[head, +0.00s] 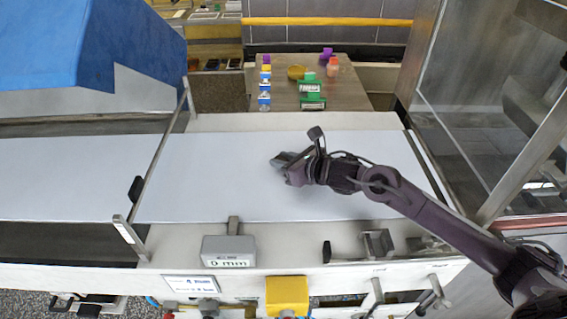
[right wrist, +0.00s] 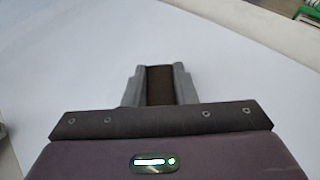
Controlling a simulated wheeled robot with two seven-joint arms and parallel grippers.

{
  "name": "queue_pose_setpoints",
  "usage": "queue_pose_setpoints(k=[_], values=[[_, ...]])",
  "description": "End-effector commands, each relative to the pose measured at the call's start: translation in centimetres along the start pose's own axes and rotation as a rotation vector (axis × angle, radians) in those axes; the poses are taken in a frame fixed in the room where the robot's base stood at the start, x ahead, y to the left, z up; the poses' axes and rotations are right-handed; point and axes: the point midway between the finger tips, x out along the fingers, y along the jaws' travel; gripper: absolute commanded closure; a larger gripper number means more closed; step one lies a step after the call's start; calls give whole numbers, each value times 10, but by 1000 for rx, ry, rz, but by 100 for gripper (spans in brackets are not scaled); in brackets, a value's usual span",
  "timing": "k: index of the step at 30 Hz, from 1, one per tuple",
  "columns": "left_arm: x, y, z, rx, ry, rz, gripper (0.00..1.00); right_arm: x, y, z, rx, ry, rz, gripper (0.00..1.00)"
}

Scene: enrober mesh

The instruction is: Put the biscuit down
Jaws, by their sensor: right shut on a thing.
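My right gripper (head: 278,161) reaches in from the right over the pale belt (head: 200,180), near its middle, in the head view. In the right wrist view its two grey fingers (right wrist: 160,82) are shut on a dark brown biscuit (right wrist: 159,88), which shows as a flat strip between them. The white belt surface fills most of that view around the fingers. I cannot tell whether the biscuit touches the belt. In the head view the biscuit is too small or hidden to make out. My left gripper is not in view.
A thin metal rail (head: 160,150) crosses the belt on the left. A grey box reading 0 mm (head: 229,251) and a yellow block (head: 287,295) sit at the front edge. A back table (head: 345,95) holds several coloured items. A glass-sided frame (head: 470,90) stands right. The belt around the gripper is clear.

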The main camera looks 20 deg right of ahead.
Motion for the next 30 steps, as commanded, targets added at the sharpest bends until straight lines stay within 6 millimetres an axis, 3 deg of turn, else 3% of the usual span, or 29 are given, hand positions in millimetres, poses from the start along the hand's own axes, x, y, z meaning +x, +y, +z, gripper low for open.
queue_pose_setpoints(k=[5,18,24,30], values=[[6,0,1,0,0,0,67,-10,0,26,-7,-6,-1,88],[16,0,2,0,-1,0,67,-57,0,140,-6,-8,-2,88],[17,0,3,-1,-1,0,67,-69,0,168,-3,-4,-1,88],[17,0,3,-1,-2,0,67,-73,2,175,2,0,-6,88]])
